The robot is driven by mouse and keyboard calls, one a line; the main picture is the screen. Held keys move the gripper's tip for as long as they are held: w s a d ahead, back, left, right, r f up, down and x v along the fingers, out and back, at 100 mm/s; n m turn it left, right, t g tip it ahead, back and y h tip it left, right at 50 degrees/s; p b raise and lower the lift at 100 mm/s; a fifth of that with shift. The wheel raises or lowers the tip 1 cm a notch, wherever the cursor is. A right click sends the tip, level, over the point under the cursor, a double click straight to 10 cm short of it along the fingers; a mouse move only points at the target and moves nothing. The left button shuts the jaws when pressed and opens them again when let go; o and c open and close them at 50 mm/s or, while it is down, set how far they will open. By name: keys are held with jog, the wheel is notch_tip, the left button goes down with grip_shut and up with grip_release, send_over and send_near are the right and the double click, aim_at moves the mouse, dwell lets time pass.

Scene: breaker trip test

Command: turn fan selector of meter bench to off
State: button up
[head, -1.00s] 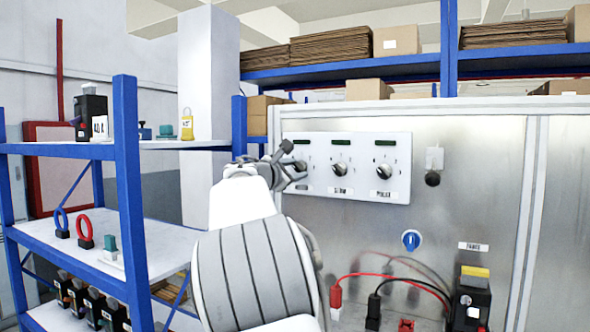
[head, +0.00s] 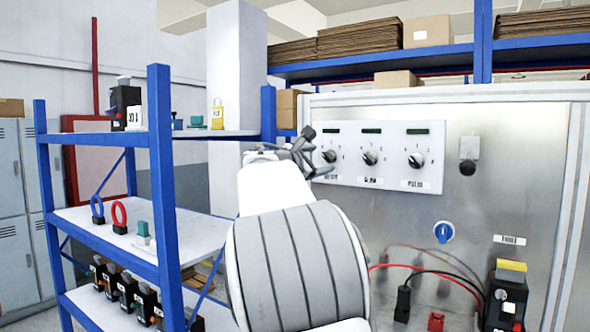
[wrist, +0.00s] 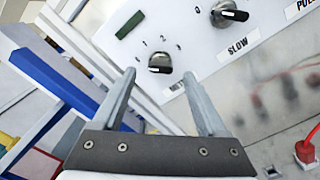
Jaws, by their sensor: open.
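A white control panel (head: 438,180) on the metal bench carries three black knobs in a row. The left knob's label is partly hidden by a finger, so I cannot tell which knob is the fan selector. My gripper (wrist: 158,77) is open and empty, with the left knob beyond and between its fingertips; contact is not visible.
A blue knob (head: 444,232) sits lower on the metal face. Red and black leads run to plugs at the bench front near a black device (head: 505,295). A blue shelf rack (head: 160,180) with locks and small devices stands close on the left.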

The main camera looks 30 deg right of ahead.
jog(key=b+v, duration=0.4)
jog(key=v, duration=1)
jog(key=s+f+m+g+y, duration=0.1)
jog(key=s+f+m+y, duration=0.2)
jog(key=s+f, duration=0.3)
jog(key=s+f+m+g+y, duration=0.15)
jog(key=s+f+y, duration=0.25)
jog(key=f, duration=0.5)
jog(key=s+a+f+m+y, duration=0.8)
jog(key=s+a+f, duration=0.7)
jog(key=s+f, duration=0.4)
jog(key=m+g, duration=0.1)
jog(key=m, duration=0.1)
jog(key=shift+s+a+f+m+y, duration=0.2)
jog(key=shift+s+a+m+y, duration=0.05)
jog(key=shift+s+m+y, duration=0.1)
